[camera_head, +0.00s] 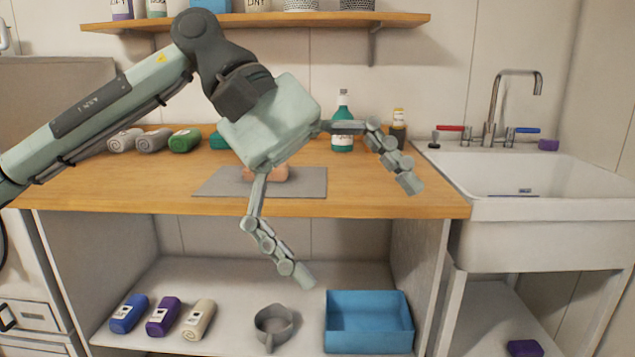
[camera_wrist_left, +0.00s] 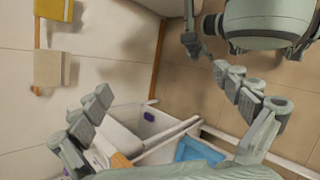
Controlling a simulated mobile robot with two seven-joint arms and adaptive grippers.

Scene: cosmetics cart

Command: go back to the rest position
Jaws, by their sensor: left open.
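My left gripper (camera_head: 361,232) hangs in front of the worktop, its arm coming in from the left. Its two jointed fingers are spread wide, with nothing between them. One finger points down over the worktop's front edge; the other reaches right, towards the sink. In the left wrist view the same gripper (camera_wrist_left: 160,84) is also open and empty. Behind it, a pinkish item (camera_head: 268,174) lies on the grey mat (camera_head: 308,184), partly hidden by the hand. My right gripper does not show clearly in either view.
The wooden worktop (camera_head: 380,203) holds rolled towels (camera_head: 185,141) and a teal bottle (camera_head: 342,125) at the back. The sink (camera_head: 540,215) is right. Below are a blue bin (camera_head: 369,322) and a grey cup (camera_head: 273,325). A wall shelf (camera_head: 255,21) runs above the arm.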

